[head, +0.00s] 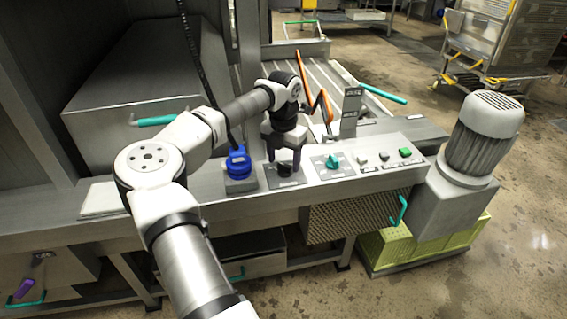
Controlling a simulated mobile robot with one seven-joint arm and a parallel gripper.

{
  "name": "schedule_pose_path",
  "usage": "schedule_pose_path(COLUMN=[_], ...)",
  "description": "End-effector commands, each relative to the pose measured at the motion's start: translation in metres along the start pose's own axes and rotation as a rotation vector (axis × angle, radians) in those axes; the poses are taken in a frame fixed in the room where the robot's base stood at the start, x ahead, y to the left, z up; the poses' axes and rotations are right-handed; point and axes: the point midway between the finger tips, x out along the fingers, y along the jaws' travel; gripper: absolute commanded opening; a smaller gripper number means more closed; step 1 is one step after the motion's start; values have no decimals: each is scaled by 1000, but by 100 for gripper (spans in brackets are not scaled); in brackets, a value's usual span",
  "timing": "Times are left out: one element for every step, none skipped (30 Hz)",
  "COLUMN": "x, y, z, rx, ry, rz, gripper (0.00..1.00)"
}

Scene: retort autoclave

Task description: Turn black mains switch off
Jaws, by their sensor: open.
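The black mains switch (285,171) sits on a dark square plate at the left part of the control panel. My gripper (284,160) points down directly over it, with one finger on each side of the switch. The jaws are open, and the fingers partly hide the switch. I cannot tell whether the fingers touch it, nor which way its handle is turned.
A blue connector (238,162) stands close left of the gripper. A teal knob (333,160), small grey buttons and a green button (405,152) lie to the right. An upright metal plate (351,108) and an orange lever (303,72) rise behind.

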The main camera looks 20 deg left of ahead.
Motion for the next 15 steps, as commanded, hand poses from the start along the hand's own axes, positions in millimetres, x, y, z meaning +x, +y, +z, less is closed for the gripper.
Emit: schedule_pose_path(x=[-10,-16,-25,-32,-39,-50,-56,-63,-72,-79,-84,-92,-97,-101,-106], y=[0,0,1,1,0,0,0,1,0,0,0,1,0,1,1], z=[1,1,1,1,1,1,1,1,1,1,1,0,0,0,0], rx=[0,0,-1,-2,-1,-1,-1,-1,-1,-1,-2,-2,-2,-2,-2], ry=[-4,-4,-4,-5,-4,-5,-4,-3,-4,-3,-4,-4,-3,-2,-3], rz=[5,4,4,5,5,4,4,5,4,4,3,4,4,3,2], gripper=[60,60,60,60,60,60,60,60,60,60,60,60,60,60,60])
